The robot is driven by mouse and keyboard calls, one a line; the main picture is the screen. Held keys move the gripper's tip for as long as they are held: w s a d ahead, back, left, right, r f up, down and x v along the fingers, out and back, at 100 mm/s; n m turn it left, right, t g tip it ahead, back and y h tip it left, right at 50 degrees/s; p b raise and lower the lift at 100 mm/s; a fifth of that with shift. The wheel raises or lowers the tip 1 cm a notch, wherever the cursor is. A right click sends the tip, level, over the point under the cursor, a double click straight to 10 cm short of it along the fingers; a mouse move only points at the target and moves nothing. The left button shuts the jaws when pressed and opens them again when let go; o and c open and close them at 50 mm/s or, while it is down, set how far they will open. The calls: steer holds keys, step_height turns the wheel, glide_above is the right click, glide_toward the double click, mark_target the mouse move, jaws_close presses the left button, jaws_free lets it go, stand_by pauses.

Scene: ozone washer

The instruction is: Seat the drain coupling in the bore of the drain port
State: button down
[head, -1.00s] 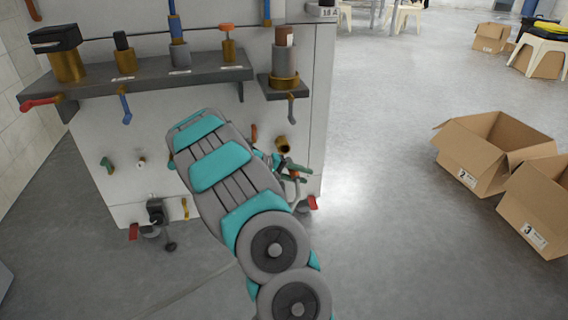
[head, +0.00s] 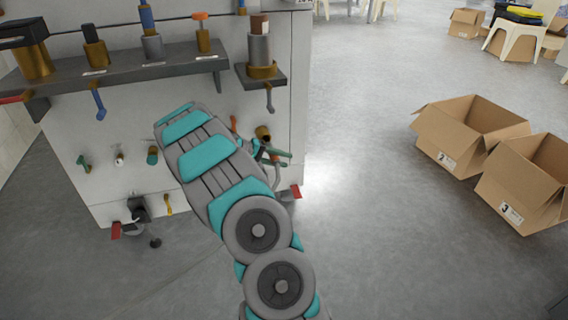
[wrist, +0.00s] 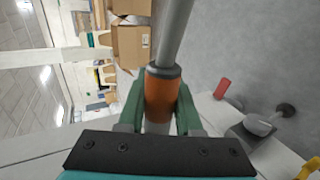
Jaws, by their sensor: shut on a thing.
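My gripper (wrist: 159,108) is shut on an orange-and-grey cylindrical part (wrist: 160,97), with one green finger on each side of it. A grey rod runs up from its dark collar in the wrist view. I cannot tell for sure whether this part is the drain coupling. In the head view my gripper (head: 271,155) is at the right part of the cabinet front, mostly hidden by my arm. A brass fitting (head: 263,133) with a dark open end shows just above it. I cannot tell whether that is the drain port, or whether the held part touches anything.
The white cabinet (head: 130,185) carries a dark shelf (head: 120,72) with several fittings, and a small bracket (head: 262,78) with a grey-and-brass piece. Small valves and a red handle (head: 295,192) sit low on it. Cardboard boxes (head: 470,130) stand at right; the floor between is clear.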

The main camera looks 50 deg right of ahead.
steer(key=shift+w+d, duration=0.7)
steer(key=shift+w, duration=0.35)
steer(key=shift+b, duration=0.8)
stand_by(1.2)
steer(key=shift+w+d+p, duration=0.3)
steer(key=shift+w+d, duration=0.2)
steer(key=shift+w, duration=0.25)
steer(key=shift+w+d+p, duration=0.35)
steer(key=shift+w+d, duration=0.2)
steer(key=shift+w, duration=0.25)
steer(key=shift+w+d+p, duration=0.3)
steer(key=shift+w+d, duration=0.2)
steer(key=shift+w, duration=0.25)
stand_by(0.5)
steer(key=c, duration=0.5)
jaws_free()
steer(key=shift+a, duration=0.1)
steer(key=v, duration=0.7)
steer(key=shift+w+a, duration=0.2)
steer(key=shift+r, duration=0.1)
